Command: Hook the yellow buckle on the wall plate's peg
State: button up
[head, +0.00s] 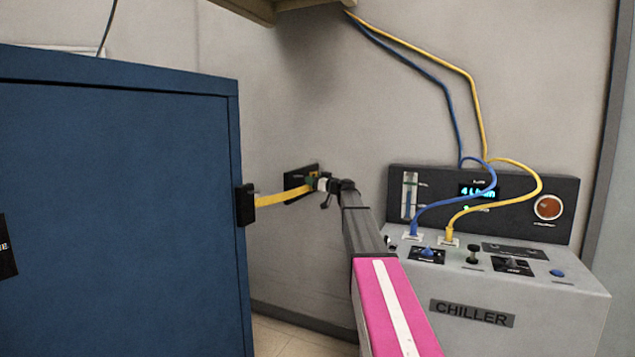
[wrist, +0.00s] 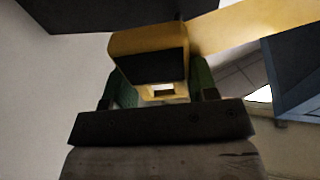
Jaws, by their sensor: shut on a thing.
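The yellow buckle (wrist: 150,42) sits between the green-padded fingers of my gripper (wrist: 160,92) in the wrist view; the jaws are shut on it. A yellow strap (head: 283,199) runs from the buckle to a black holder (head: 246,205) on the blue cabinet's edge. In the head view my gripper (head: 318,183) is right at the dark wall plate (head: 293,184). The plate also shows as a dark panel (wrist: 75,12) at the top of the wrist view. The peg is hidden, and I cannot tell whether the buckle is around it.
A blue cabinet (head: 120,200) fills the left. A grey chiller (head: 500,275) stands at the right, with blue and yellow hoses (head: 475,90) rising from it. My arm reaches between them. Bare wall lies above and below the plate.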

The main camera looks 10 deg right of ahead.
aim_at(294, 179)
jog(key=shift+w+a+f, duration=0.1)
jog(key=shift+w+a, duration=0.65)
jog(key=shift+a, duration=0.3)
jog(key=shift+w+a+f, duration=0.1)
jog(key=shift+w+a, duration=0.65)
jog(key=shift+a, duration=0.25)
jog(key=shift+w+a, duration=0.75)
jog(key=shift+a, duration=0.3)
jog(key=shift+f, duration=0.3)
jog(key=shift+f, duration=0.1)
